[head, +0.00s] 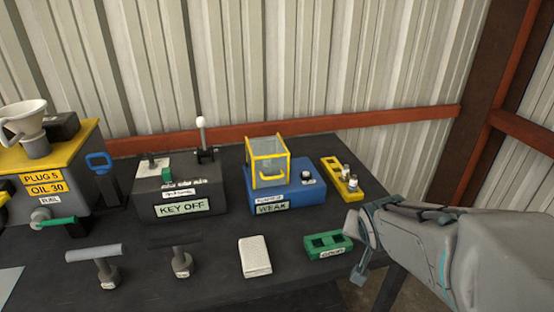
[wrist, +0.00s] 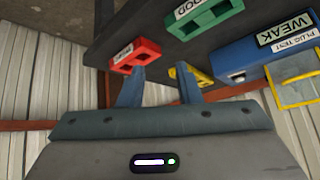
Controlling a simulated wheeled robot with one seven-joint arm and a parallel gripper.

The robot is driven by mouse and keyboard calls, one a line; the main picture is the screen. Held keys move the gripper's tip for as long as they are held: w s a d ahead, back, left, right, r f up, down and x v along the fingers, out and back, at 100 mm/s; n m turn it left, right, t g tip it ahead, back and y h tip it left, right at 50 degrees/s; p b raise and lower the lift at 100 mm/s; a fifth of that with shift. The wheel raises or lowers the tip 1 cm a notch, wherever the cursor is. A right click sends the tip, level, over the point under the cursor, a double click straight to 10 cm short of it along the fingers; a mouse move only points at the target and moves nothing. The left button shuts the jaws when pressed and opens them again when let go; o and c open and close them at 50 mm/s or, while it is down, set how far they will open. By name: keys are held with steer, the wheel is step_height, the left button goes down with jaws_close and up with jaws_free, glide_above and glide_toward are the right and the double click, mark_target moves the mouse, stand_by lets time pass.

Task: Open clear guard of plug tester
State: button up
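The plug tester (head: 300,203) is a blue box on the dark table, with a label reading WEAK and a dark knob. Its clear guard (head: 268,158), a yellow-framed box with a yellow handle (head: 272,178) low on its front, sits down over the tester's top and looks shut. In the wrist view the tester (wrist: 238,62) is at the right, with part of the yellow guard frame (wrist: 298,78) at the edge. My gripper (head: 362,250) is to the right of the tester, apart from it. Its two fingers (wrist: 160,86) are spread and hold nothing.
A yellow plug rack (head: 334,172) stands right of the tester. A green block (head: 320,246) lies in front of it; a red block (wrist: 136,56) shows in the wrist view. A KEY OFF box (head: 178,190) with an upright lever stands left. A white pad (head: 254,257) lies in front.

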steer(key=w+a+f+m+t+y, duration=0.1)
steer(key=w+a+m+t+y, duration=0.2)
steer(key=w, duration=0.5)
steer(key=m+t+y, duration=0.2)
steer(key=m+y, duration=0.1)
steer(key=y, duration=0.6)
glide_toward(274, 178)
steer(key=x, duration=0.9)
jaws_close()
